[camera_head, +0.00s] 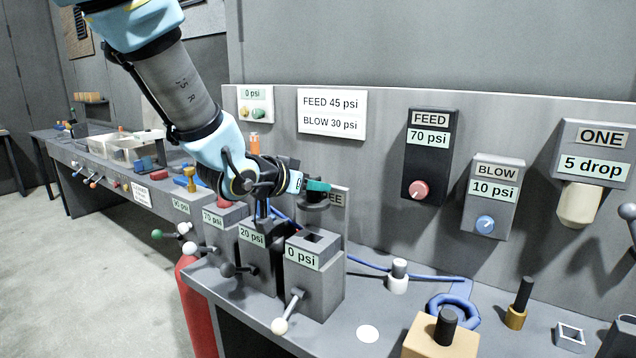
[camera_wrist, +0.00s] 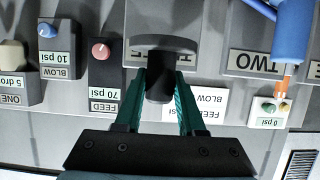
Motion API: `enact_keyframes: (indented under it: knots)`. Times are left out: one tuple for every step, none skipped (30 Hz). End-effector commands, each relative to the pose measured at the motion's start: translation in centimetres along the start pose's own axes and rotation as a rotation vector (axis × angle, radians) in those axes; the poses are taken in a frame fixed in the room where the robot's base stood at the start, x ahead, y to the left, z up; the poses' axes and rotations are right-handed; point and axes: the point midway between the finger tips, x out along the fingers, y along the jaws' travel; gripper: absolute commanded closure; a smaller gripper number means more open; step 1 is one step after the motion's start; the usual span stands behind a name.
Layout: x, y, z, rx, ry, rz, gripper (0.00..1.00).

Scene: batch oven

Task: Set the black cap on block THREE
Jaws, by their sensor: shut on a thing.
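My gripper (camera_head: 318,187) has teal fingers, which also show in the wrist view (camera_wrist: 160,88). They are shut on the narrow stem of the black cap (camera_head: 314,202). In the wrist view the cap (camera_wrist: 160,86) sits between the fingertips, with a wide round part beyond. The cap is held in the air above a grey block with a square opening on top and a 0 psi label (camera_head: 301,257). A gap shows between them. A plate ending in "EE" (camera_head: 337,199) stands behind this block; the rest of its word is hidden by the cap and gripper.
A 20 psi block (camera_head: 252,237) stands close on the left, with more blocks beyond. A lever with a white ball (camera_head: 280,325) sticks out in front. A blue hose (camera_head: 420,277) and a white capped post (camera_head: 398,277) are to the right. The back panel stands close behind.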

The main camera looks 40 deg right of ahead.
Motion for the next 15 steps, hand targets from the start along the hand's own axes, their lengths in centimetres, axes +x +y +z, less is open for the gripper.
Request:
enact_keyframes:
  knots:
    - [-0.01, 0.0, -0.03, 0.0, 0.001, 0.0, 1.0]
    - [-0.01, -0.01, -0.03, 0.0, 0.001, 0.0, 1.0]
    - [-0.01, -0.01, -0.03, 0.0, 0.001, 0.0, 1.0]
    - [-0.01, -0.01, -0.02, 0.0, 0.001, 0.0, 1.0]
    - [-0.01, -0.01, -0.02, 0.0, 0.001, 0.0, 1.0]
    - [-0.01, -0.01, -0.02, 0.0, 0.001, 0.0, 1.0]
    - [-0.01, -0.02, -0.02, 0.0, 0.001, 0.0, 1.0]
    - [-0.01, -0.02, -0.01, 0.0, 0.001, 0.0, 1.0]
    - [-0.02, -0.03, 0.0, 0.0, 0.001, 0.0, 1.0]
    - [-0.04, -0.04, 0.02, 0.0, 0.001, 0.0, 1.0]
    - [-0.06, -0.04, 0.03, 0.0, 0.001, 0.0, 1.0]
    - [-0.1, -0.03, 0.07, 0.0, 0.001, 0.0, 1.0]
    - [-0.02, 0.01, 0.24, 0.0, 0.0, 0.001, 1.0]
    - [0.05, 0.02, 0.4, 0.0, 0.0, 0.001, 1.0]
    - [0.15, 0.02, 0.63, 0.0, 0.0, 0.001, 1.0]
